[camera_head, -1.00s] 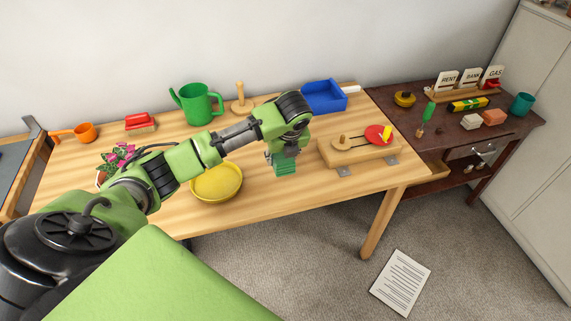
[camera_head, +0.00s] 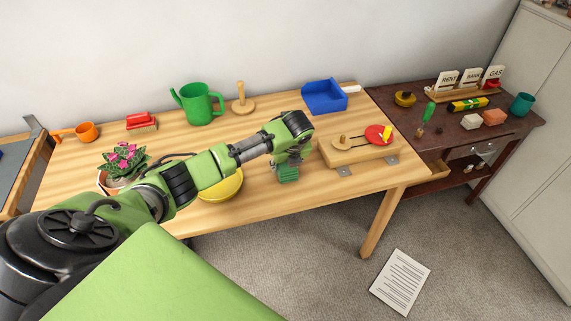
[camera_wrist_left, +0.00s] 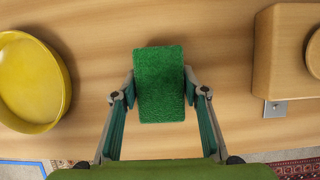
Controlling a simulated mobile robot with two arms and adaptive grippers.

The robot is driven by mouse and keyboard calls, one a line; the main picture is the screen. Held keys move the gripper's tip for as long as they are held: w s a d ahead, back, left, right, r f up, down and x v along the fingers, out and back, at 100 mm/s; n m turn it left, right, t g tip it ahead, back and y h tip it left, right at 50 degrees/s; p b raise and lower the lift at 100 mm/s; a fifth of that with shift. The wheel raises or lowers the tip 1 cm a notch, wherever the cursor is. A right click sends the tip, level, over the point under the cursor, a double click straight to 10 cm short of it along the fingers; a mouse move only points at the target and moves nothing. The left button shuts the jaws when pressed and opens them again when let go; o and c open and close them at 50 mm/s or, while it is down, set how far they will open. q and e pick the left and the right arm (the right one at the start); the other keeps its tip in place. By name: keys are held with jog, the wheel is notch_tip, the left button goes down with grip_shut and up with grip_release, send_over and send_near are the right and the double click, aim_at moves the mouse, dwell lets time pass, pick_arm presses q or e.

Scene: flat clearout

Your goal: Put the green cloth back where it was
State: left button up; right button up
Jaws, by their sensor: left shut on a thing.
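The green cloth (camera_wrist_left: 160,84) is a thick, folded, rough-textured pad between the fingertips of my left gripper (camera_wrist_left: 160,92) in the left wrist view. The gripper is shut on it, one finger at each side. In the head view my left gripper (camera_head: 288,172) points down over the front middle of the wooden table (camera_head: 330,195), between the yellow bowl and the wooden board. There the cloth is hard to tell apart from the green fingers. I cannot tell whether the cloth touches the table. My right gripper is not in view.
The yellow bowl (camera_wrist_left: 30,82) is left of the cloth; the wooden board (camera_wrist_left: 285,55) with a red disc (camera_head: 377,134) is right. A green watering can (camera_head: 198,104), peg stand (camera_head: 242,100) and blue bin (camera_head: 324,96) stand behind. Bare wood surrounds the gripper.

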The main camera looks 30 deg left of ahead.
pick_arm(q)
jog(key=o, duration=1)
jog(key=shift+f, duration=0.1)
jog(key=v, duration=1.2)
